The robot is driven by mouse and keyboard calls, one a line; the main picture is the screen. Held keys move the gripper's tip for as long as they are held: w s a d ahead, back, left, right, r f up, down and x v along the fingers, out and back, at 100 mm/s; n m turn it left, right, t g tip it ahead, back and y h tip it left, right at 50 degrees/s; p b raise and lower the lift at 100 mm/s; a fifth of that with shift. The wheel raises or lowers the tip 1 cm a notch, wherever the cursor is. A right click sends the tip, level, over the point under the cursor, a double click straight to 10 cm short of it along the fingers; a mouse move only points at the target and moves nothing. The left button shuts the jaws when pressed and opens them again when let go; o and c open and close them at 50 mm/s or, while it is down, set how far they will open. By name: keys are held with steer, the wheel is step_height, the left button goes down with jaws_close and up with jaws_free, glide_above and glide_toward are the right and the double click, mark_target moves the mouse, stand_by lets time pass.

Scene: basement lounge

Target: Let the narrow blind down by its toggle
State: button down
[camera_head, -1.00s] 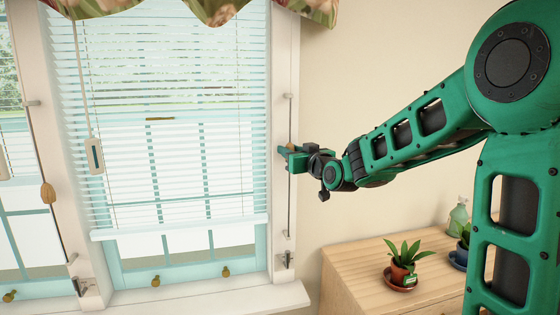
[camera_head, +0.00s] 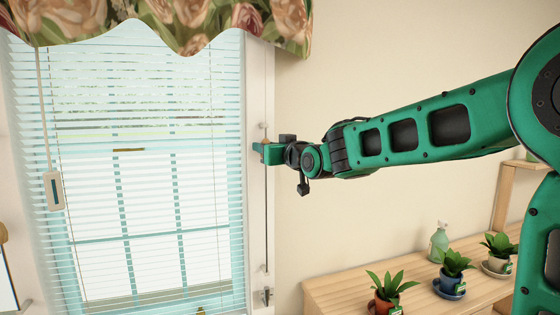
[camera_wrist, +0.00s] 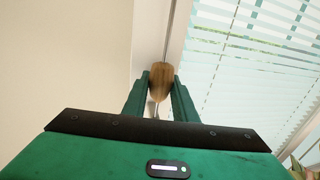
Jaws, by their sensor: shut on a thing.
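The white slatted blind (camera_head: 150,200) hangs over the window in the head view. Its slats reach nearly to the bottom of the picture, and its lower edge is not clear there. Part of it shows at the right of the wrist view (camera_wrist: 255,60). The toggle (camera_wrist: 161,76) is a brown wooden piece on a thin cord in the wrist view. My gripper (camera_head: 260,152) is at the right window frame, shut on the toggle, with one finger on each side of it (camera_wrist: 161,92). In the head view my gripper mostly hides the toggle.
A floral valance (camera_head: 180,22) hangs above the window. A metal cleat (camera_head: 267,296) is low on the right frame. Potted plants and a spray bottle (camera_head: 439,242) stand on a wooden cabinet (camera_head: 335,292).

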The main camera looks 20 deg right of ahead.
steer(key=shift+r, duration=0.35)
steer(key=c, duration=1.4)
jaws_free()
steer(key=shift+s+d+f, duration=0.1)
steer(key=shift+s+d, duration=0.05)
steer(key=shift+s, duration=0.35)
steer(key=v, duration=0.9)
steer(key=shift+s, duration=0.25)
steer(key=shift+d, duration=0.2)
